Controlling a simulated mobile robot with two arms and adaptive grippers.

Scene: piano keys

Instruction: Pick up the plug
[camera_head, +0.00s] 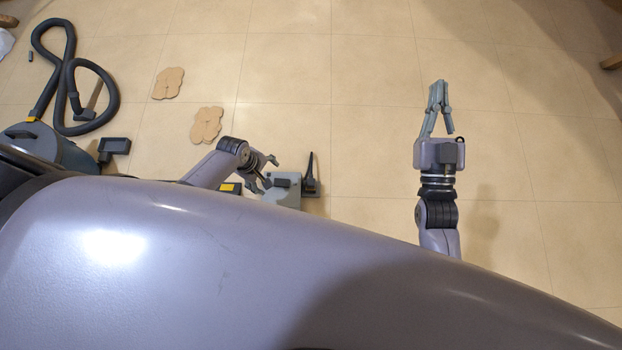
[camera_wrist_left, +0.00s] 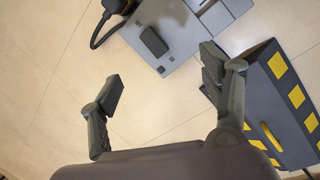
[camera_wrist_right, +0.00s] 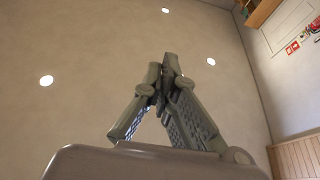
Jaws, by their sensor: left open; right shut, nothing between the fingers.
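A dark plug-like piece with a black cable (camera_wrist_left: 114,6) shows at the top edge of the left wrist view, partly cut off. It lies beside a grey box (camera_wrist_left: 180,38) that has a small black block (camera_wrist_left: 153,41) on its face. I cannot tell for sure which dark piece is the plug. My left gripper (camera_wrist_left: 160,78) is open and empty, short of the grey box; it also shows in the head view (camera_head: 268,172) beside the grey box (camera_head: 284,198). My right gripper (camera_head: 440,104) is shut and empty over bare floor, far from the box.
A dark box with yellow stripes (camera_wrist_left: 278,100) stands close to my left gripper's right finger. In the head view, a vacuum hose (camera_head: 112,95) and two brown flat pieces (camera_head: 168,83) (camera_head: 206,125) lie at left.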

